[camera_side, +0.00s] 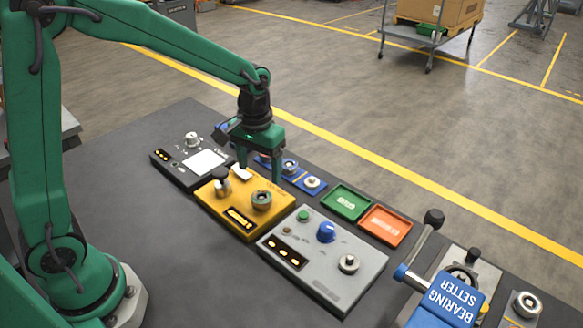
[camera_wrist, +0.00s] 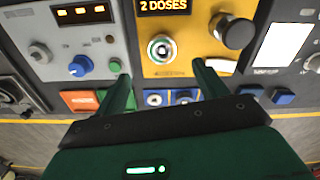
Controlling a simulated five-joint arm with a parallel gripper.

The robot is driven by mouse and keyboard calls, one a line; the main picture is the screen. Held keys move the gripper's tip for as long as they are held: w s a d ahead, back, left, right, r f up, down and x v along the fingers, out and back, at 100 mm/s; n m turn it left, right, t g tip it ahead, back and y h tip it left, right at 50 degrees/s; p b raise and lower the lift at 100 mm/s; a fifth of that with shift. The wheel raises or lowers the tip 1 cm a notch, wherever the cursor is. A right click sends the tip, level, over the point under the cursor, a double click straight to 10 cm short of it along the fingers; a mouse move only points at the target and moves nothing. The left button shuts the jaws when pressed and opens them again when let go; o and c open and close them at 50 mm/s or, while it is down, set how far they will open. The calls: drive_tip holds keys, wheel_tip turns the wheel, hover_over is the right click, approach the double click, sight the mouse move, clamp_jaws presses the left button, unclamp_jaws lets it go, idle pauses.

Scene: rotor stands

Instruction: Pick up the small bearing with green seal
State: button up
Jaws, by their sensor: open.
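A small round ring part with a green band, which looks like the bearing with green seal (camera_side: 261,200), sits on the yellow box (camera_side: 212,205). In the wrist view the bearing (camera_wrist: 161,48) shows a pale rim and a green ring around its centre, ahead of the fingertips. My gripper (camera_side: 260,172) points down over the far side of the yellow box, its fingers apart and nothing between them. In the wrist view the gripper (camera_wrist: 160,72) has its two fingers on either side of the bearing's line, not touching it.
Two blue pads with metal rings (camera_side: 289,166) lie behind the yellow box. A dark-knobbed post (camera_side: 221,183) stands beside the bearing. A grey panel (camera_side: 325,265) with a blue knob, green tray (camera_side: 345,203), orange tray (camera_side: 385,226) and blue bearing setter (camera_side: 450,298) lie right. The near-left table is clear.

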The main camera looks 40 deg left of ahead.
sight(261, 198)
drive_tip(key=shift+f, duration=1.55)
drive_tip(key=shift+a+f, duration=0.1)
drive_tip(key=shift+f, duration=2.5)
drive_tip(key=c, duration=1.1)
drive_tip(key=shift+r, duration=0.25)
